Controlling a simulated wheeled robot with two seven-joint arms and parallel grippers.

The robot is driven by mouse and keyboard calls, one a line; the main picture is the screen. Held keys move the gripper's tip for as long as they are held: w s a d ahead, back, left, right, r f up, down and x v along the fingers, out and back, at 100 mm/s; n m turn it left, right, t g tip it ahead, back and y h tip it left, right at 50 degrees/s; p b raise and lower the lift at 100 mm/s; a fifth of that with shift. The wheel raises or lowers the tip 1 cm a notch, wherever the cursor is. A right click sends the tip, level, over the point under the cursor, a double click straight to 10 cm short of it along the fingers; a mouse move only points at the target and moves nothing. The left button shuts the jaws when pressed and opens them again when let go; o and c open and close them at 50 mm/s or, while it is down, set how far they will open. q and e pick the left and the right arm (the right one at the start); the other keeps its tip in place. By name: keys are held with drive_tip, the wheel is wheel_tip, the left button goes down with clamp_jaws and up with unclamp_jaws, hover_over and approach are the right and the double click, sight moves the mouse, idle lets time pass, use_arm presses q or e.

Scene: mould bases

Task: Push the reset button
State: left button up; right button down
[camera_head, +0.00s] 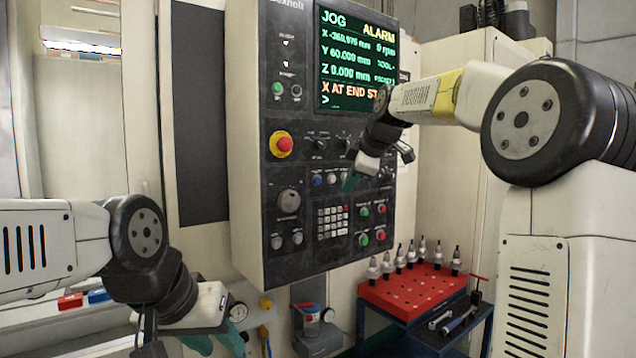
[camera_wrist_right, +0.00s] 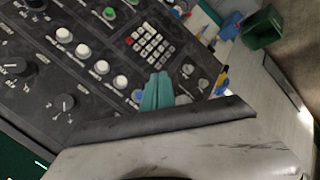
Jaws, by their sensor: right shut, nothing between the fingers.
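The machine's dark control panel (camera_head: 300,225) faces me, and its button labels are too small to read, so I cannot tell which one is reset. A blue button (camera_head: 317,180) sits beside a white one in the middle row. In the right wrist view a blue button (camera_wrist_right: 137,95) is close beside the fingertips, at the end of a row of white buttons (camera_wrist_right: 101,67). My right gripper (camera_head: 349,184) is shut and empty, its teal tips in front of the panel; contact cannot be told. My left gripper (camera_head: 217,342) is open and empty, low at the left.
The screen (camera_head: 358,60) shows JOG, ALARM and an X end message. A red emergency stop (camera_head: 281,144), a large grey knob (camera_head: 289,200) and a keypad (camera_head: 333,219) are on the panel. A red rack (camera_head: 412,292) with several tool holders stands below right.

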sight(318, 180)
drive_tip(key=shift+w+a, duration=0.85)
drive_tip(key=shift+w, duration=0.35)
drive_tip(key=shift+w+a, duration=0.85)
drive_tip(key=shift+w, duration=0.3)
drive_tip(key=shift+w+a, duration=0.85)
drive_tip(key=shift+w, duration=0.35)
drive_tip(key=shift+a, duration=0.1)
drive_tip(key=shift+w+a, duration=0.15)
drive_tip(key=shift+w, duration=0.15)
drive_tip(key=shift+w+a, duration=0.25)
drive_tip(key=shift+w, duration=0.1)
idle(0.4)
drive_tip(key=shift+s+d, duration=0.45)
drive_tip(key=shift+s, duration=0.25)
